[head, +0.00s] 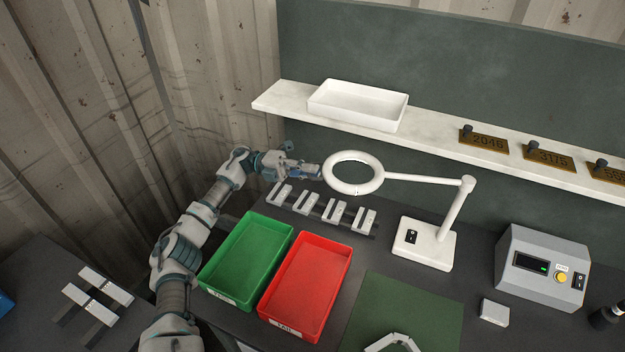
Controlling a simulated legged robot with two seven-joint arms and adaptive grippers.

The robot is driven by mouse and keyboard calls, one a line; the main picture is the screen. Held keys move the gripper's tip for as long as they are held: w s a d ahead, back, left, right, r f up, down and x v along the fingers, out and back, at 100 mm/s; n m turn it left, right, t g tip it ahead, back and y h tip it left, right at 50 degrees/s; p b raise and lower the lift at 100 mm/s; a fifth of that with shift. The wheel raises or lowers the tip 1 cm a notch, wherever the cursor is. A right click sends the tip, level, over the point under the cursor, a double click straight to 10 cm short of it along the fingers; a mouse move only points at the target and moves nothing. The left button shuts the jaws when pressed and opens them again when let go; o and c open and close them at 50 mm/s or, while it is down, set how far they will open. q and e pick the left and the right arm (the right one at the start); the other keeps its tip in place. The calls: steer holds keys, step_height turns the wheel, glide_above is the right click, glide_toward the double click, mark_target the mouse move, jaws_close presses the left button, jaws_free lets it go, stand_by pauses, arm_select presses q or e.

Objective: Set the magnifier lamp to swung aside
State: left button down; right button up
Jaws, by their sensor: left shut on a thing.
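The white magnifier lamp has a ring head (340,187) on a thin horizontal arm (425,179). The arm runs left from a slanted post (455,208) on a white base (422,252) with a black switch. The ring hangs over the back of the table, up and left of the base. My left gripper (319,171) reaches in from the left and is shut on the left edge of the ring. The exact finger contact is small and hard to make out. My right gripper is not in view.
A green tray (209,279) and a red tray (344,270) stand in front of a row of several metal blocks (335,211). A green mat (440,314) has a pale angular part (393,342) on it. A grey control box (542,268) stands right. A shelf (440,143) runs behind.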

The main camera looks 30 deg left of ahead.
arm_select(q)
steer(key=shift+w+a+f, duration=0.2)
steer(key=shift+w+f, duration=0.2)
steer(key=shift+w, duration=0.05)
steer(key=c, duration=1.4)
jaws_free()
steer(key=shift+o, duration=0.8)
steer(key=shift+w+a+r, duration=0.1)
steer(key=shift+a, duration=0.05)
steer(key=shift+r, duration=0.1)
steer(key=w+v, duration=0.1)
steer(key=v, duration=0.6)
steer(key=shift+s+a+f, duration=0.25)
steer(key=shift+s+a, duration=0.1)
